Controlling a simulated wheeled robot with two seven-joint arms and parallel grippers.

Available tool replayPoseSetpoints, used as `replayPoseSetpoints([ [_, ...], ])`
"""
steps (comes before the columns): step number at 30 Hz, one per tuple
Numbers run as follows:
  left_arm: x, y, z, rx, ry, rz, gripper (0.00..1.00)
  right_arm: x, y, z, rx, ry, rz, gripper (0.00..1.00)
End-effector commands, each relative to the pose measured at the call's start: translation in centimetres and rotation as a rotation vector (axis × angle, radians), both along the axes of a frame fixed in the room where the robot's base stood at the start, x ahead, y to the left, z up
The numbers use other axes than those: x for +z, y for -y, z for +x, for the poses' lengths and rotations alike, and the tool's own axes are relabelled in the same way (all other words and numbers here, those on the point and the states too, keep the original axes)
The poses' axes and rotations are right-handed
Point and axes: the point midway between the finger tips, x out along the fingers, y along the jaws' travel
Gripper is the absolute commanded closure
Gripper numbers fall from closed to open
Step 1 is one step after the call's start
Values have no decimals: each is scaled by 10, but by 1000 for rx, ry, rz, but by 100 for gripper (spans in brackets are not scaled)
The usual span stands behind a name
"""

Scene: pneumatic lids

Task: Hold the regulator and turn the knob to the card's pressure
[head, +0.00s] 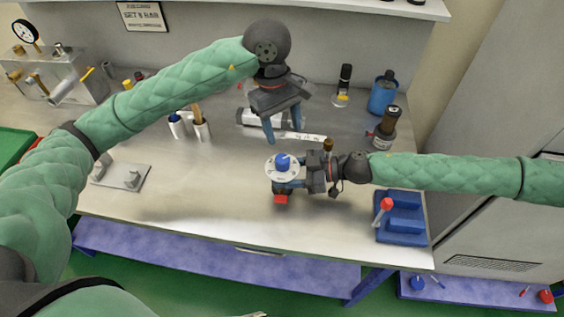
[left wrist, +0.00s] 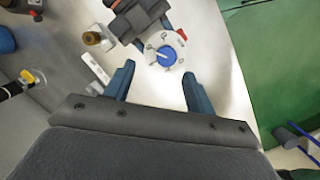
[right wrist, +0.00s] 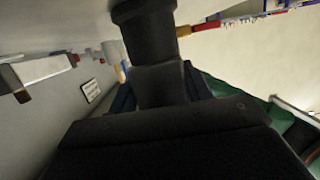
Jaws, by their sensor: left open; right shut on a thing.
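The regulator has a white dial plate (head: 271,168) with a blue knob (head: 283,161) on top, above the front middle of the bench. My right gripper (head: 298,172) is shut on its dark body (right wrist: 148,35), which fills the middle of the right wrist view. My left gripper (head: 284,127) is open and points down, above and behind the knob. In the left wrist view the blue knob (left wrist: 166,56) lies just beyond and between the open fingertips, apart from them. The dial's marks are too small to read. The card (head: 142,15) on the back wall reads "SET", an unclear digit, "BAR".
A blue stand with a red-knobbed lever (head: 401,222) is at the right front. A metal plate (head: 121,175) lies at left. The bench front left of the regulator is clear.

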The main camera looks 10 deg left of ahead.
Motion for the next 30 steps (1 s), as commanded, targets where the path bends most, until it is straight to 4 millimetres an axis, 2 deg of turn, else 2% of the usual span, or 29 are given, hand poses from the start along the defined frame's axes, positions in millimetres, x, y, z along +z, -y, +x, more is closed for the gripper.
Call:
replayPoseSetpoints([
  [1, 10, -1, 6, -1, 25, 5, 45, -4, 1, -2, 1, -4, -2, 71],
  [6, 34, -2, 15, -17, 84, 40, 45, -4, 1, -2, 1, -4, -3, 71],
  [17, 54, -5, 17, -35, 148, 113, 45, -4, 1, -2, 1, -4, -3, 71],
  [23, 57, -5, 14, 124, 148, 152, 45, -4, 1, -2, 1, -4, -3, 71],
  [30, 53, -6, 10, 410, 126, 184, 45, -4, 1, -2, 1, -4, -3, 71],
])
